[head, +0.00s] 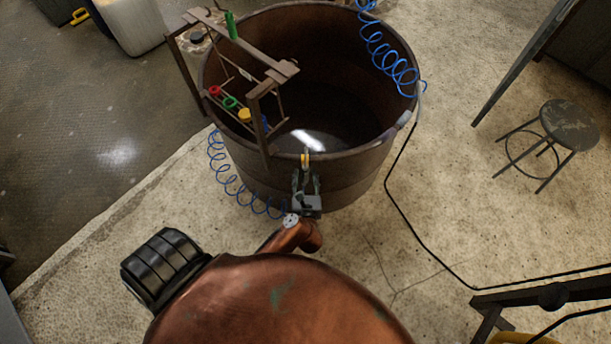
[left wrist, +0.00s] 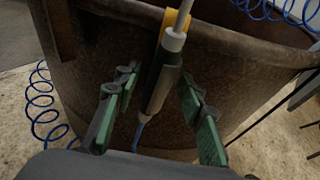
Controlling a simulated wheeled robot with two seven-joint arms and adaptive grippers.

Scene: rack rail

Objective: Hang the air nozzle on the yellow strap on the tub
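The large brown tub (head: 345,180) stands in the middle of the head view. The yellow strap (head: 306,160) is on its near rim and also shows in the left wrist view (left wrist: 171,50). The air nozzle (left wrist: 160,88), a grey cylinder with a pale top, stands slightly tilted at the strap, its upper part in front of the yellow band. A blue hose leaves its lower end. My left gripper (head: 306,182) is at the tub's near wall; in the left wrist view its green-padded fingers are open on both sides of the nozzle, with gaps. My right gripper is not in view.
A wooden rack (head: 262,90) with coloured rings stands over the tub's left rim. Blue coiled hoses hang at left (head: 222,170) and right (head: 385,55). A black cable (head: 405,215) runs down the right side. A round stool (head: 568,125) stands at right.

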